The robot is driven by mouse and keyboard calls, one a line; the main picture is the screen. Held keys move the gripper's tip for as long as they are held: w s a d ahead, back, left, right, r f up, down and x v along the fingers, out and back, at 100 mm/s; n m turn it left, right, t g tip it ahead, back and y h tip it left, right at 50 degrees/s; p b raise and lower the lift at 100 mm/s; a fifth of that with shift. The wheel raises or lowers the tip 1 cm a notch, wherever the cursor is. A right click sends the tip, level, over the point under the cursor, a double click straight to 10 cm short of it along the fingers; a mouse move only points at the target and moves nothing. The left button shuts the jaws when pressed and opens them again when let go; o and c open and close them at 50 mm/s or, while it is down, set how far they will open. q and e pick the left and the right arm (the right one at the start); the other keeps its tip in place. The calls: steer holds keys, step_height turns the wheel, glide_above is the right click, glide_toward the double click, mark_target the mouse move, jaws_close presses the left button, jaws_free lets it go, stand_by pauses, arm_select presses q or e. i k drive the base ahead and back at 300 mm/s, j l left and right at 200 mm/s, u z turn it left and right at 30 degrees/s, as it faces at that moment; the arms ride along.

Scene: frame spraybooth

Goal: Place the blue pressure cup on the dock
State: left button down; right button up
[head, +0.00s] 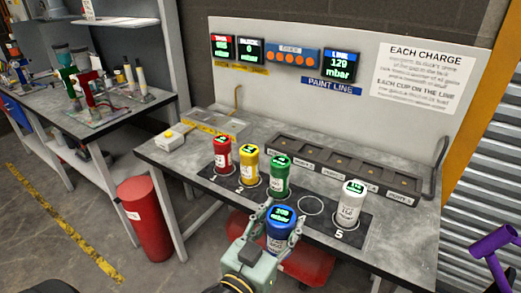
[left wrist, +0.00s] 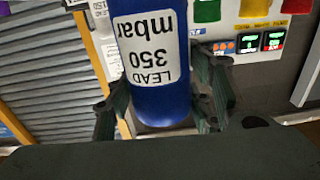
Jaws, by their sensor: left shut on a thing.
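The blue pressure cup (head: 280,232) has a lit green display on top. In the left wrist view the blue cup (left wrist: 162,104) carries a white label reading LEAD 350 mbar, upside down. My left gripper (head: 283,224) is shut on its sides, with a finger on each side, and holds it at the table's front edge. A dark rack with several labelled bays (head: 340,168) lies at the back of the table; I cannot tell whether this is the dock. No cup stands in its bays. My right gripper is not in view.
Red (head: 222,154), yellow (head: 250,165), green (head: 278,176) and white (head: 350,205) cups stand on a dark strip (head: 318,224). An empty ring (head: 310,205) lies between green and white. A display panel (head: 343,66) reads 129 mbar. A purple object (head: 492,242) is at right.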

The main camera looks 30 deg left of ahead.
mark_target(233, 127)
steer(key=i+j, duration=0.1)
steer(key=j, duration=1.2)
steer(key=i+j, duration=0.15)
steer(key=j, duration=0.55)
steer(key=i+j, duration=0.25)
steer(key=i, duration=0.25)
